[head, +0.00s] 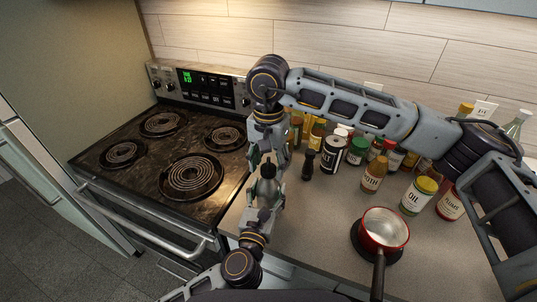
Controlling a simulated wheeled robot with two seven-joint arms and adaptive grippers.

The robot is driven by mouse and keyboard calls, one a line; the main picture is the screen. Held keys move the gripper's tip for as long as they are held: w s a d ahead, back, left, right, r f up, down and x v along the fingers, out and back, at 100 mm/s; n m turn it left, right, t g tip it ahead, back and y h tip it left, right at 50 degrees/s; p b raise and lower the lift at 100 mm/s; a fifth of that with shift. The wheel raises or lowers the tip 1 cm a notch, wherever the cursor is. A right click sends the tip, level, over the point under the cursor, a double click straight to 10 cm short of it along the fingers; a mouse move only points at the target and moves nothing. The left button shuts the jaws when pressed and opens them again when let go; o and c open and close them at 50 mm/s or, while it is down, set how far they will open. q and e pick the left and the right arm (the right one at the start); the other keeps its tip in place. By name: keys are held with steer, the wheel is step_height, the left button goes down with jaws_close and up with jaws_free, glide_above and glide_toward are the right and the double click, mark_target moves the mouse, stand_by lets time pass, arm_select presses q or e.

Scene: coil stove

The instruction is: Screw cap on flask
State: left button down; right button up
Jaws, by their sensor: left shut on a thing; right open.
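A small grey, bottle-shaped flask (267,171) stands upright between the fingers of my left gripper (264,192), which is shut on it above the counter's front left edge, beside the stove. My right gripper (268,157) points down from above, with its open fingers around the top of the flask. I cannot tell whether the fingers touch the flask. The cap cannot be made out; the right gripper covers the area at the flask's mouth.
The coil stove (190,176) is on the left. Bare counter lies left of the saucepan.

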steer(key=shift+f, duration=0.5)
steer(key=shift+c, duration=0.4)
steer(key=c, duration=1)
